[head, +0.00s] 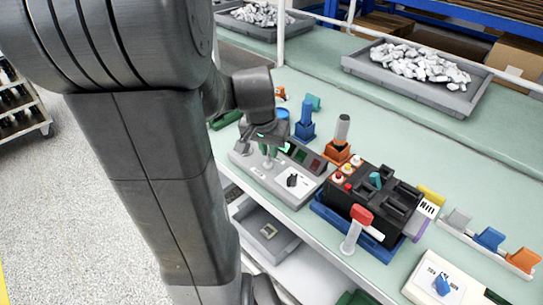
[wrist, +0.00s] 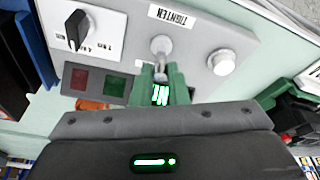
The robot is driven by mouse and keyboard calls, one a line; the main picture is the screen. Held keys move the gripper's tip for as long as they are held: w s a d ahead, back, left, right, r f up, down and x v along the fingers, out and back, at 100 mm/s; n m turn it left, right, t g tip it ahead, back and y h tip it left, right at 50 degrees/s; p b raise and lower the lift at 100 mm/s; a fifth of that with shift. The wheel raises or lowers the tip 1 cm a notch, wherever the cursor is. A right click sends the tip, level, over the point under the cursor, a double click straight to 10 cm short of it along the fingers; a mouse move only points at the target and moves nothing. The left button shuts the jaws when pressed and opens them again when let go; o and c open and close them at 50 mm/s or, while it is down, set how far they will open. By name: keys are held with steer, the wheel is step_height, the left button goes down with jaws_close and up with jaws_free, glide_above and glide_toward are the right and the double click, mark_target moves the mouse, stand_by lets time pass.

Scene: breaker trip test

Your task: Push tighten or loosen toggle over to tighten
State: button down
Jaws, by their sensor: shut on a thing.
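The tighten or loosen toggle (wrist: 160,48) is a small metal lever in a round collar on a light grey control box (head: 262,172). A white label reading TIGHTEN (wrist: 178,16) lies beyond it at the top of the wrist view. My gripper (wrist: 161,74) has green fingers on both sides of the lever and is shut on its tip. In the head view my gripper (head: 268,148) is over the left part of the box, and the toggle is mostly hidden there. The lever appears to point towards my gripper, away from the label; its exact tilt is unclear.
A black rotary knob (wrist: 76,30), a round silver button (wrist: 222,64) and red (wrist: 81,80) and green windows share the box. A black breaker block (head: 374,195) stands right of it, with a red-headed tool (head: 360,216) before it. An orange holder (head: 338,153) stands behind.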

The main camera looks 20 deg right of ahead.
steer(key=shift+s+a+f+t+h+b, duration=0.2)
steer(key=shift+a+t+h+b, duration=0.45)
steer(key=shift+b, duration=1.95)
steer(key=shift+s+a+f+t+h+b, duration=0.2)
steer(key=shift+h+b, duration=0.9)
steer(key=shift+b, duration=1.5)
steer(key=shift+s+a+f+t+h+b, duration=0.1)
steer(key=shift+a+f+t+h+b, duration=0.5)
steer(key=shift+b, duration=2)
steer(key=shift+s+r+h+b, duration=0.1)
steer(key=shift+r+h+b, duration=0.45)
steer(key=shift+b, duration=0.65)
steer(key=shift+h+b, duration=0.3)
steer(key=shift+b, duration=0.2)
steer(key=c, duration=1.4)
jaws_free()
steer(key=shift+a, duration=0.1)
steer(key=shift+r, duration=0.15)
